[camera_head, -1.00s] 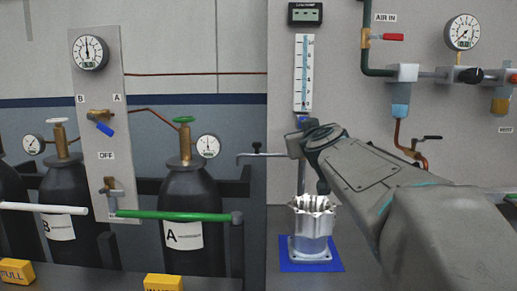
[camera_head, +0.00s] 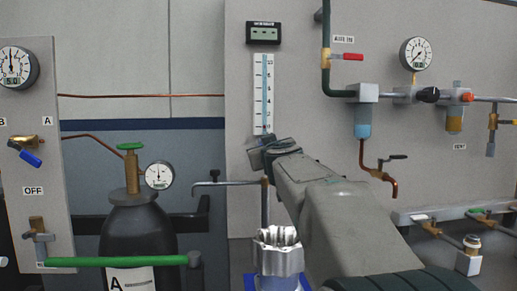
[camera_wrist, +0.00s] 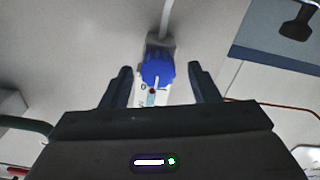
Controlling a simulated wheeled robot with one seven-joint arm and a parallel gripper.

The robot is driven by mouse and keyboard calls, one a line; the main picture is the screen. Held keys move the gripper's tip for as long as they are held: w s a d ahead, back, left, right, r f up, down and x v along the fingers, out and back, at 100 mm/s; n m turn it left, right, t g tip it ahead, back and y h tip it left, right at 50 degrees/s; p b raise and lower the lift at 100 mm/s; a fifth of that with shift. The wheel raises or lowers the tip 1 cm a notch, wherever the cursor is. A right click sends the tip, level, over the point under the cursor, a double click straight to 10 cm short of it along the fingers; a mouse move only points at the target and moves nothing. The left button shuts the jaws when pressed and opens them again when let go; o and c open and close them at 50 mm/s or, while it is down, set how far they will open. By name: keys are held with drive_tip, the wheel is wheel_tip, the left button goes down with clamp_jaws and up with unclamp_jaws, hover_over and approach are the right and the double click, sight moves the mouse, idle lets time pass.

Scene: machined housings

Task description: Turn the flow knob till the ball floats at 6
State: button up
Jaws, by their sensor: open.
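The flowmeter (camera_head: 264,90) is a white, blue-striped scale strip on the grey panel. Its blue flow knob (camera_wrist: 157,72) shows in the wrist view, with a white line on its face; my arm hides it in the head view. A small dark red ball (camera_wrist: 152,91) shows beside the 0 mark, at the scale's knob end. My gripper (camera_wrist: 160,68) is open, with one finger on each side of the knob and a visible gap to each. In the head view my gripper (camera_head: 270,152) is just below the scale.
A small digital display (camera_head: 264,33) is above the scale. A metal housing (camera_head: 279,255) stands on a blue mat below my arm. A hooked metal rod (camera_head: 225,184) is left of my gripper. Pipes, a red-handled valve (camera_head: 353,57) and a gauge (camera_head: 416,53) are to the right.

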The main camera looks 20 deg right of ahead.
drive_tip(key=shift+w+d, duration=0.2)
drive_tip(key=shift+w, duration=0.2)
drive_tip(key=c, duration=1)
drive_tip(key=shift+o, duration=0.2)
